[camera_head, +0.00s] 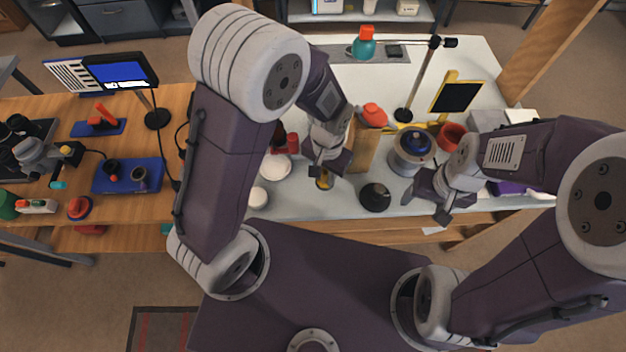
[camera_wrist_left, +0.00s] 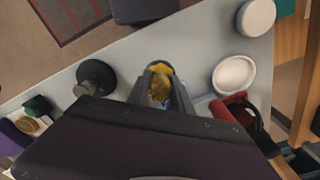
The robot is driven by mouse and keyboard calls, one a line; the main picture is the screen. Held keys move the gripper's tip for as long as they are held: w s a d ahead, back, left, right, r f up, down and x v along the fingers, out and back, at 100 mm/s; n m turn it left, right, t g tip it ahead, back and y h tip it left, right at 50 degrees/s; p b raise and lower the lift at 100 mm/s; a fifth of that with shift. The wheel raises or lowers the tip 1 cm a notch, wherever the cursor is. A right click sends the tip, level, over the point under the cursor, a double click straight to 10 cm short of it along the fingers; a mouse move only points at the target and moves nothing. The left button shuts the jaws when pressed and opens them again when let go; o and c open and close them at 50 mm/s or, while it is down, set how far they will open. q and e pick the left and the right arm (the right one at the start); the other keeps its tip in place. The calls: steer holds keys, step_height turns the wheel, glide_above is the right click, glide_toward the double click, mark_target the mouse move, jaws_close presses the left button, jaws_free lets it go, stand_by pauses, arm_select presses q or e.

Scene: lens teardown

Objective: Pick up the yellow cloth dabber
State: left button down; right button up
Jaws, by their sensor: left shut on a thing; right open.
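The yellow cloth dabber (camera_wrist_left: 160,86) sits between the fingers of my left gripper (camera_wrist_left: 161,84) in the left wrist view. In the head view the left gripper (camera_head: 324,176) is over the grey table near its front edge, shut on the yellow dabber (camera_head: 323,182). The fingers hide much of the dabber, and I cannot tell whether it touches the table. My right gripper (camera_head: 441,208) is open and empty near the front edge of the table, right of a black round-based thing.
A black round-based thing (camera_head: 375,197) stands right of the left gripper. A white dish (camera_head: 275,167) and a white round lid (camera_head: 257,198) lie to its left. A metal pot with a blue top (camera_head: 411,150) stands near the right gripper. A wooden block (camera_head: 364,146) stands behind.

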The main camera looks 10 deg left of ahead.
arm_select(q)
steer(key=w+d+r, duration=0.3)
steer(key=d+r, duration=0.2)
steer(key=d, duration=0.3)
